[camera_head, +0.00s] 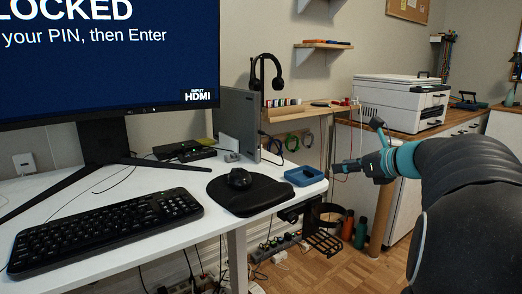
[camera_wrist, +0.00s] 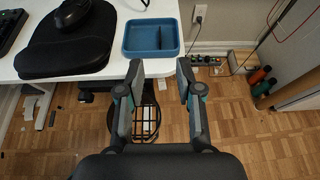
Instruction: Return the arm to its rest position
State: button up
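My gripper (camera_head: 344,167) reaches in from the right in the head view, just off the right end of the white desk. In the wrist view my gripper (camera_wrist: 160,82) has its two fingers apart with nothing between them. It is above the desk's edge, near the blue tray (camera_wrist: 152,37). My arm (camera_head: 450,160) extends out to the right side of the picture.
The white desk (camera_head: 130,240) holds a keyboard (camera_head: 100,230), a mouse (camera_head: 240,178) on a black pad (camera_head: 250,198), and a monitor (camera_head: 100,60). A white printer (camera_head: 400,103) stands on a wooden counter behind my arm. Bottles (camera_head: 361,232) stand on the floor below.

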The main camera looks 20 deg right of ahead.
jog(key=s+a+f+n+g, duration=0.35)
jog(key=s+a+n, duration=0.25)
jog(key=a+n, duration=0.3)
jog(key=s+a+f+n+g, duration=0.2)
jog(key=s+a+f+n, duration=0.35)
jog(key=a, duration=0.55)
jog(key=s+a+f+n+h, duration=0.2)
jog(key=s+f+n, duration=0.1)
jog(key=s+n, duration=0.4)
jog(key=s+a+f+n+g+h+p, duration=0.1)
jog(key=s+f+n+h, duration=0.1)
jog(key=s+n, duration=0.5)
jog(key=f+n, duration=0.1)
jog(key=n, duration=0.2)
jog(key=shift+s+a+h, duration=0.15)
jog(key=shift+a+h, duration=0.15)
jog(key=shift+a, duration=0.05)
jog(key=shift+n+g, duration=0.25)
